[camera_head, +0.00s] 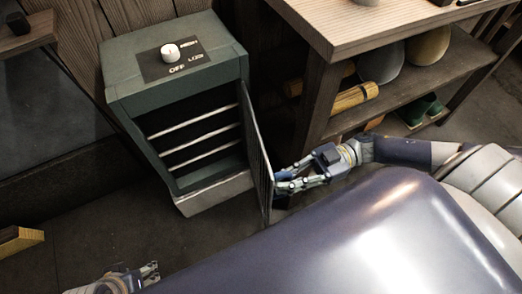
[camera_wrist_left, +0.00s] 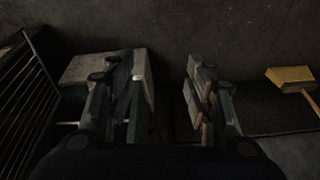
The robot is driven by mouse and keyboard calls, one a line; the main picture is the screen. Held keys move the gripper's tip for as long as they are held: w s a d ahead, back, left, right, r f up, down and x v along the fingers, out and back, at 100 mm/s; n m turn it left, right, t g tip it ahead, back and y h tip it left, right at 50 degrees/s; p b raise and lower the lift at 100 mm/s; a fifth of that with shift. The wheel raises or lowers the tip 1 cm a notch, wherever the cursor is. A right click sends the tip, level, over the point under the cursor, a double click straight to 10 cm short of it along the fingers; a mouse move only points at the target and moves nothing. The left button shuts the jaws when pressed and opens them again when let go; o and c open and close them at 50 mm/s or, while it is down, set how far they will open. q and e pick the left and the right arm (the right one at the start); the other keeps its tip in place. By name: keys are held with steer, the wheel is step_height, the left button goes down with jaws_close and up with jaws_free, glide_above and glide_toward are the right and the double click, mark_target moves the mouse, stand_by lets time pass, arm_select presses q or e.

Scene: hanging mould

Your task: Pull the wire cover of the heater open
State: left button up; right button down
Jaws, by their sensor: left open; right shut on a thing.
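The heater (camera_head: 170,100) is a dark green box with a white knob on top, standing on the floor by the wooden wall. Its front is exposed and shows several pale bars inside. The wire cover (camera_head: 256,150) stands swung out from the heater's right front edge, seen nearly edge-on. My right gripper (camera_head: 279,184) is shut on the cover near its lower free edge. My left gripper (camera_head: 152,272) is low at the bottom left, apart from the heater. In the left wrist view its fingers (camera_wrist_left: 168,82) are spread with nothing held between them.
A wooden table (camera_head: 375,28) with a lower shelf stands close right of the cover; rolls and vases sit on the shelf. Green shoes (camera_head: 422,110) lie beneath. A yellowish wooden piece (camera_head: 18,240) is at far left. Floor in front of the heater is clear.

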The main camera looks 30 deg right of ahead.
steer(key=shift+n+g, duration=0.3)
steer(key=shift+g, duration=0.2)
steer(key=shift+d+b, duration=0.35)
steer(key=shift+d, duration=2.1)
steer(key=c, duration=1.6)
jaws_free()
steer(key=d, duration=1.2)
